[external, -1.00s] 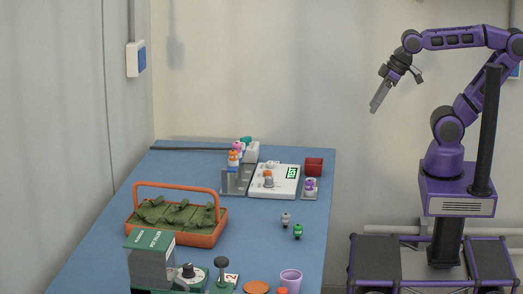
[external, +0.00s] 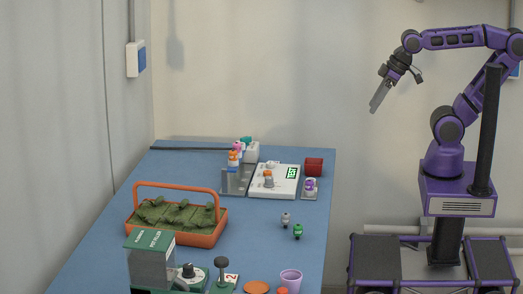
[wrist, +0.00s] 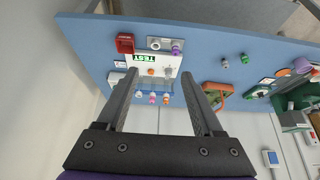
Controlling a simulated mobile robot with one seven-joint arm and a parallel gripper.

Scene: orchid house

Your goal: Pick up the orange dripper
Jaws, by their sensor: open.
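Another orange-topped piece (external: 233,158) stands in the grey rack (external: 234,188) beside pink and teal ones, and shows in the wrist view (wrist: 166,99). My gripper (external: 374,108) is open and empty, high above and to the right of the blue table. In the wrist view its two fingers (wrist: 160,76) frame the tester and rack from a distance, touching nothing.
A purple-topped dripper (external: 310,186) stands in a small holder near a red box (external: 314,166). Grey (external: 285,220) and green (external: 298,232) drippers stand on the open table (external: 255,235). An orange-handled basket (external: 205,238), a green-topped machine (external: 150,240) and a purple cup (external: 291,280) stand nearer.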

